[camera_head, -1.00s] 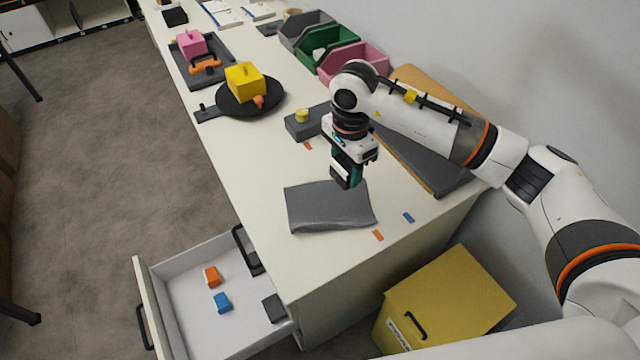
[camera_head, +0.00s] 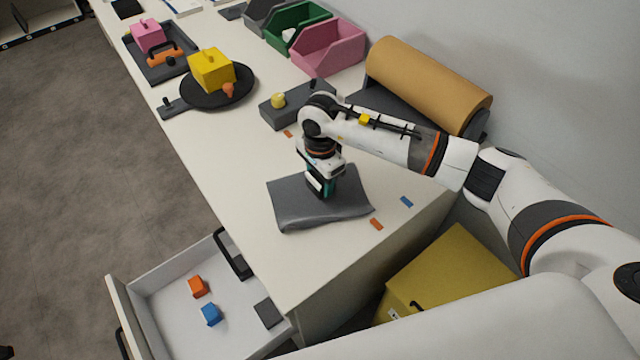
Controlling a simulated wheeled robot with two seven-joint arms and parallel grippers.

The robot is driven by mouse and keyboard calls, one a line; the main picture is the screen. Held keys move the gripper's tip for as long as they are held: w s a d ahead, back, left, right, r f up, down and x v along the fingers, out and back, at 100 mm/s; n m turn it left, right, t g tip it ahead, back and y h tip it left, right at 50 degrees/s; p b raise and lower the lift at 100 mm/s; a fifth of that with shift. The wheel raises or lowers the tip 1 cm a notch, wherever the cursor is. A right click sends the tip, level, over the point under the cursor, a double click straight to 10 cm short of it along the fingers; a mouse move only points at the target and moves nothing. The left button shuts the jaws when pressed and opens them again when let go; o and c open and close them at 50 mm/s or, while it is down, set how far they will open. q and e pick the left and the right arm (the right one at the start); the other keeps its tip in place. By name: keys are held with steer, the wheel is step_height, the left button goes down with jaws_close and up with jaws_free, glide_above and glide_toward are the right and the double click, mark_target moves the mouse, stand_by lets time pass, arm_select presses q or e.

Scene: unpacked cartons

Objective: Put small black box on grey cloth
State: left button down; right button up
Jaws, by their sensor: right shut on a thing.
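The grey cloth (camera_head: 290,208) lies flat near the near end of the white table. My right gripper (camera_head: 320,192) points down over the cloth's upper middle, at or just above its surface. It is shut on a small dark thing, which looks like the small black box; the fingers hide most of it, and I cannot tell whether it touches the cloth. My left gripper is not in view.
An open drawer (camera_head: 165,325) holds an orange block (camera_head: 198,287), a blue block (camera_head: 211,314) and a dark block (camera_head: 268,313). A grey block with a yellow knob (camera_head: 278,100), a black pan (camera_head: 240,90) and bins stand farther back. A yellow carton (camera_head: 450,265) is below the table.

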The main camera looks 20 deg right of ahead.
mark_target(320, 191)
step_height(320, 191, down, 3)
steer(key=shift+f, duration=0.1)
steer(key=shift+s+f+b, duration=0.2)
steer(key=shift+f+b, duration=0.25)
steer(key=shift+f, duration=0.05)
steer(key=o, duration=0.8)
steer(key=shift+c, duration=0.2)
steer(key=shift+o, duration=0.9)
steer(key=shift+w, duration=0.15)
